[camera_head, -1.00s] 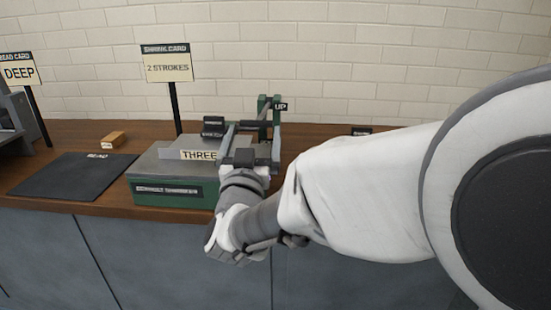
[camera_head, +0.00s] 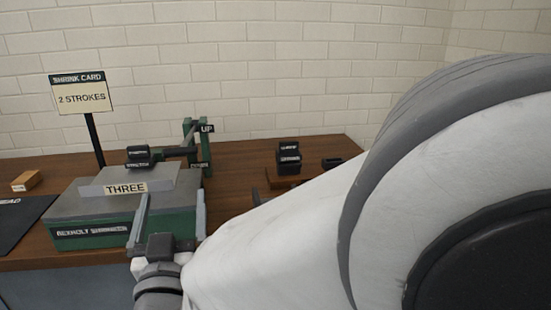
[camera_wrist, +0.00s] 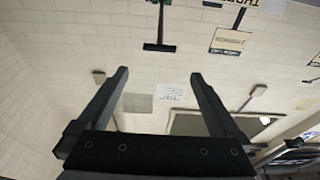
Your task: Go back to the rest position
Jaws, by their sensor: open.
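My gripper (camera_head: 172,218) is open and empty in the head view, in front of the right end of the green and grey machine labelled "THREE" (camera_head: 72,240). In the wrist view its two fingers (camera_wrist: 160,95) are spread apart with nothing between them, and they point toward a pale wall. My white arm comes in from the right and hides part of the bench. The machine's lever (camera_head: 188,148) is at the back, by the "UP" label (camera_head: 206,128).
The "SHRINK CARD" sign reading "2 STROKES" (camera_head: 82,95) stands behind the machine on a post. A small wooden block (camera_head: 26,181) and a dark mat (camera_head: 18,222) lie at left. Dark stacked blocks (camera_head: 288,157) stand on the wooden bench (camera_head: 245,170) at right.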

